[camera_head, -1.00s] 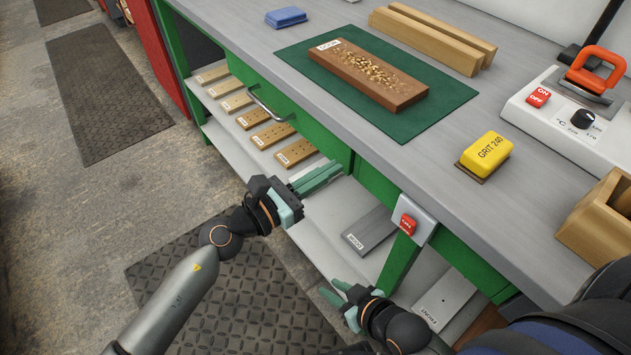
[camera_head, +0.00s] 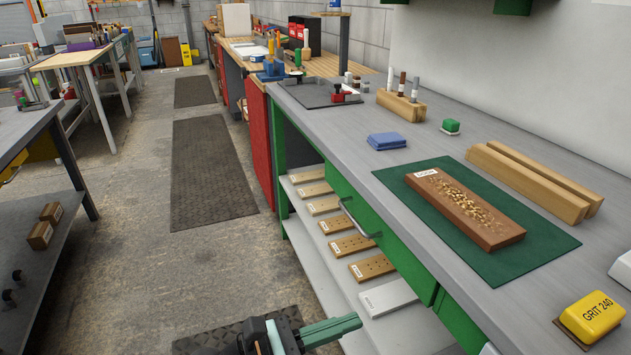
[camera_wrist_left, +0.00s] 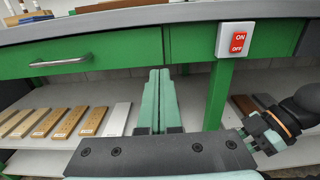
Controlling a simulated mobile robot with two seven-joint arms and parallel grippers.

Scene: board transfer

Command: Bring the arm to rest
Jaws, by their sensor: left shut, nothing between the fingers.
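My left gripper (camera_head: 335,328) is at the bottom of the head view, in front of the bench's lower shelf. Its teal fingers are shut with nothing between them, and the left wrist view shows them (camera_wrist_left: 158,90) side by side. Part of my right gripper (camera_wrist_left: 268,137) shows at the right of the left wrist view; its fingertips are not clear. A brown board (camera_head: 465,208) with pale chips lies on the green mat (camera_head: 480,262) on the bench top, apart from my left gripper.
The grey bench (camera_head: 340,130) has a green drawer (camera_head: 385,235) with a bar handle. Several labelled boards lie on the shelf below (camera_head: 410,330). A switch box (camera_wrist_left: 236,40) is on the bench front. A yellow sanding block (camera_head: 592,318) sits near the front edge.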

